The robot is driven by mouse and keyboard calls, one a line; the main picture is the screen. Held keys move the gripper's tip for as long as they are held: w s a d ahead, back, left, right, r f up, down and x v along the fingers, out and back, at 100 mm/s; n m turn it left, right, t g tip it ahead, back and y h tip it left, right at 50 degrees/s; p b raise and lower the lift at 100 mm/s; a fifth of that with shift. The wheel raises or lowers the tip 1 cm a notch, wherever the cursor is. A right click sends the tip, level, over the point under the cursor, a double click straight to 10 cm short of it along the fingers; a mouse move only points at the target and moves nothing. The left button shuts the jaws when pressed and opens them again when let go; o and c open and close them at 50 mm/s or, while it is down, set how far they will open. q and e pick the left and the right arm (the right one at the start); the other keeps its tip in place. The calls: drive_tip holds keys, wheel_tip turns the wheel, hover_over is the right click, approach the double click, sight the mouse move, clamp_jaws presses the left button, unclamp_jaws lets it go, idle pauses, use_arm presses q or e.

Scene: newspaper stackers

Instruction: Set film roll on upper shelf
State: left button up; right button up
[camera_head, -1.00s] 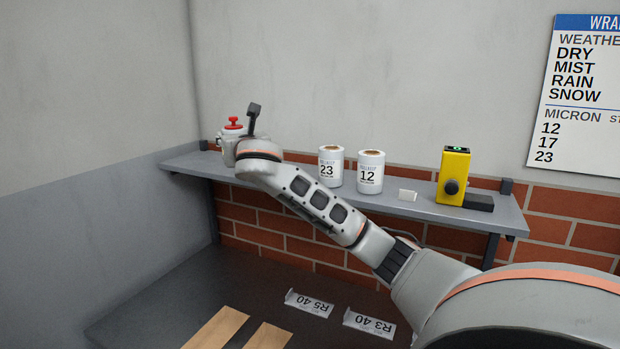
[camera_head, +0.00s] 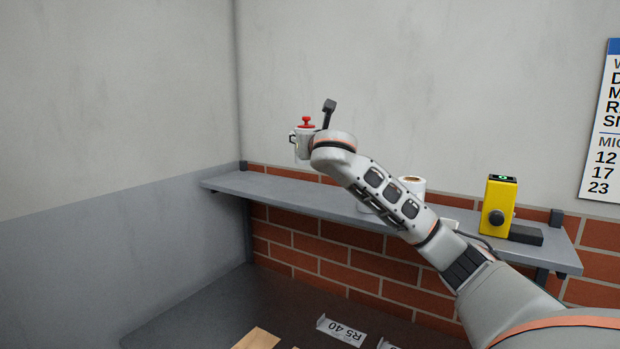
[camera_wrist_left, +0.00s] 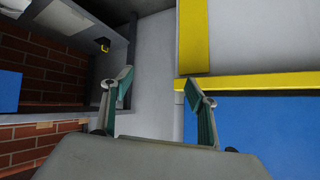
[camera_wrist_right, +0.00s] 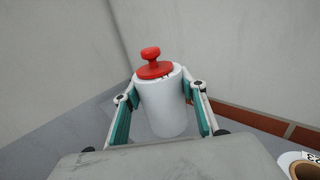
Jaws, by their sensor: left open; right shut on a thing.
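My right gripper (camera_wrist_right: 160,105) is shut on a white film roll (camera_wrist_right: 160,108) with a red knob on top, upright between its fingers. In the head view the roll (camera_head: 304,150) hangs above the left part of the grey shelf (camera_head: 265,186), with air visible beneath it. The right gripper is mostly hidden behind its own wrist there. My left gripper (camera_wrist_left: 155,88) is open and empty in the left wrist view, and is not seen in the head view.
Another white roll (camera_head: 411,184) stands on the shelf, partly behind my arm. A yellow device (camera_head: 498,204) with a dark block (camera_head: 526,235) is at the right end. The shelf's left end is clear. A dark bench (camera_head: 210,306) lies below, with a label strip (camera_head: 341,330).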

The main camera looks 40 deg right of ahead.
sight(307, 162)
drive_tip(key=shift+f, duration=5.3)
drive_tip(key=o, duration=1.4)
drive_tip(key=shift+f, duration=0.15)
